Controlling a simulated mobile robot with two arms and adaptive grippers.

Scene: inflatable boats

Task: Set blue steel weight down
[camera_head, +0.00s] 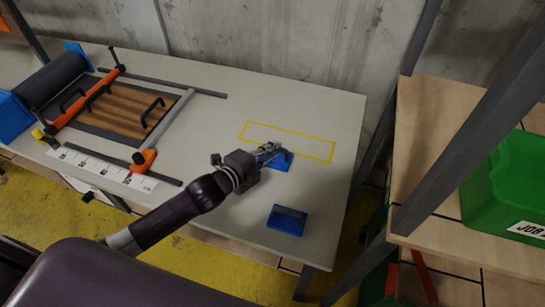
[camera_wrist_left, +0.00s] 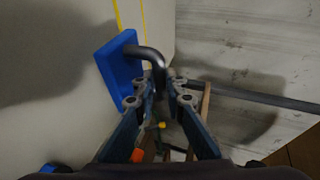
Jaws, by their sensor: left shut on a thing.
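A blue steel weight (camera_head: 279,162) with a dark bent handle is at my left gripper (camera_head: 270,150), over the front edge of a yellow outlined rectangle (camera_head: 247,137) on the table. In the left wrist view the blue weight (camera_wrist_left: 117,68) is at the left, and its handle (camera_wrist_left: 148,55) runs to the fingertips of my left gripper (camera_wrist_left: 160,88), which are shut on it. I cannot tell whether the weight touches the table. A second blue weight (camera_head: 287,220) stands nearer the table's front edge. My right gripper is not in view.
The grey table (camera_head: 230,120) holds a framed wooden panel (camera_head: 120,108) with dark handles, an orange clamp bar (camera_head: 86,100) and a white ruler strip (camera_head: 100,168) at left. A shelf with a green crate (camera_head: 505,185) stands right. The table right of the rectangle is clear.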

